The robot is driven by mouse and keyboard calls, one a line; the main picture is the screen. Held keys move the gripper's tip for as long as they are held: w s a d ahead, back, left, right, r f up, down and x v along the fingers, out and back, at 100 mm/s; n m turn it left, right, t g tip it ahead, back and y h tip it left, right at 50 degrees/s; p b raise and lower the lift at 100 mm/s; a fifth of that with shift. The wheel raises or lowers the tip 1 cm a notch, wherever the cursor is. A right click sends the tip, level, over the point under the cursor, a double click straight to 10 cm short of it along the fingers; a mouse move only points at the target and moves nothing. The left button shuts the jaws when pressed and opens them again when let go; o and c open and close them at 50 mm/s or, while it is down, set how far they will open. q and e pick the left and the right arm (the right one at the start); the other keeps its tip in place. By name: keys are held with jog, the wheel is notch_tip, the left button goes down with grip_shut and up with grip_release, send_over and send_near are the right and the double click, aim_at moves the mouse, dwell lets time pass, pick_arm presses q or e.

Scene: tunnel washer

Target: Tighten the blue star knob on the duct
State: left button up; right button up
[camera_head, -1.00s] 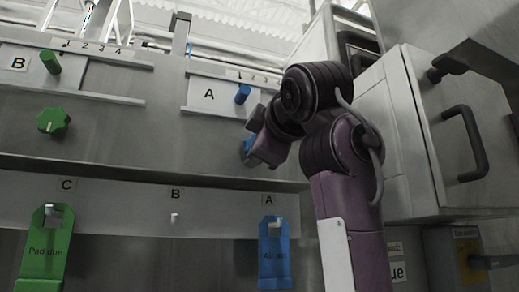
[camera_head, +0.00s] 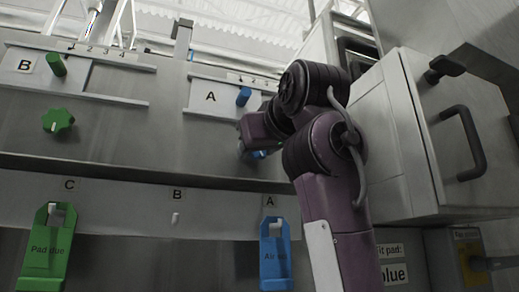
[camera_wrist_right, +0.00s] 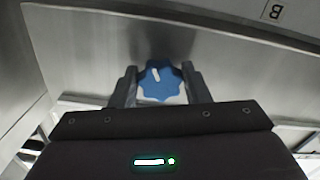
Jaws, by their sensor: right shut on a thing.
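The blue star knob (camera_wrist_right: 158,82) sits on the metal duct panel and has a white pointer mark. In the right wrist view it lies between the two dark fingers of my right gripper (camera_wrist_right: 160,86), which is shut on it. In the head view only a sliver of the blue knob (camera_head: 258,154) shows below my right gripper (camera_head: 245,146). My right arm hides the rest. My left gripper is not in view.
A blue slider peg (camera_head: 243,96) stands by label A. A green tag (camera_head: 43,255) and a blue tag (camera_head: 275,262) hang below. A grey cabinet (camera_head: 440,140) with a black handle is close at the right.

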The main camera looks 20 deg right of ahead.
jog(key=m, duration=0.5)
jog(key=shift+a+f, duration=0.15)
jog(key=shift+m, duration=0.3)
dwell(0.3)
jog(key=o, duration=1)
jog(key=shift+c, duration=0.2)
jog(key=shift+w, duration=0.1)
